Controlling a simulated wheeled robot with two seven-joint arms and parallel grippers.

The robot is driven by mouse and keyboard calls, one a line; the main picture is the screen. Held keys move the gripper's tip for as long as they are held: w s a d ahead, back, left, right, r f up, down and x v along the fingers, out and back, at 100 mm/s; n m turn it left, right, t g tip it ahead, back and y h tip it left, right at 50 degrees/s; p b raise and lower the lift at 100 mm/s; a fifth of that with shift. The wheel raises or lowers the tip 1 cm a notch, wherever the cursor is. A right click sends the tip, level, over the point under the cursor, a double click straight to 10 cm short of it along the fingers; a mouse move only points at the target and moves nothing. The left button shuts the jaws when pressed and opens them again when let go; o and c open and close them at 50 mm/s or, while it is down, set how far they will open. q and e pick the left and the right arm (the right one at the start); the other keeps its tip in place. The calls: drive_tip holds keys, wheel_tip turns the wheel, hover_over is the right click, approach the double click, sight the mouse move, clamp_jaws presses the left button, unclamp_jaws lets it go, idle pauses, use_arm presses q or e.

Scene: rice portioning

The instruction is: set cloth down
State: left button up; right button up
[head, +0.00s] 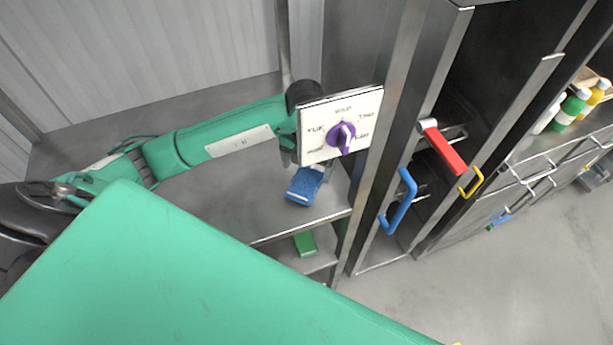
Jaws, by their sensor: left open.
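A blue cloth (303,186) lies on the grey metal counter (225,205), close to the counter's right end. My left arm reaches in from the left above the counter. My left gripper (314,168) is open just over the far edge of the cloth, and most of it is hidden behind a white dial panel. I cannot tell whether the fingers still touch the cloth. My right gripper is not in view.
The white panel (316,117) with a purple knob (341,137) stands beside the counter's right end. A tall metal cabinet with blue (401,203), red (444,150) and yellow (472,183) handles is to the right. A green object (305,243) sits on a lower shelf. Bottles (571,108) stand farther right.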

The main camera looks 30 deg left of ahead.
sight(306, 179)
use_arm(q)
wheel_tip(306, 179, up, 8)
drive_tip(key=b, duration=0.1)
drive_tip(key=shift+f, duration=0.1)
idle(0.4)
drive_tip(key=shift+b, duration=0.3)
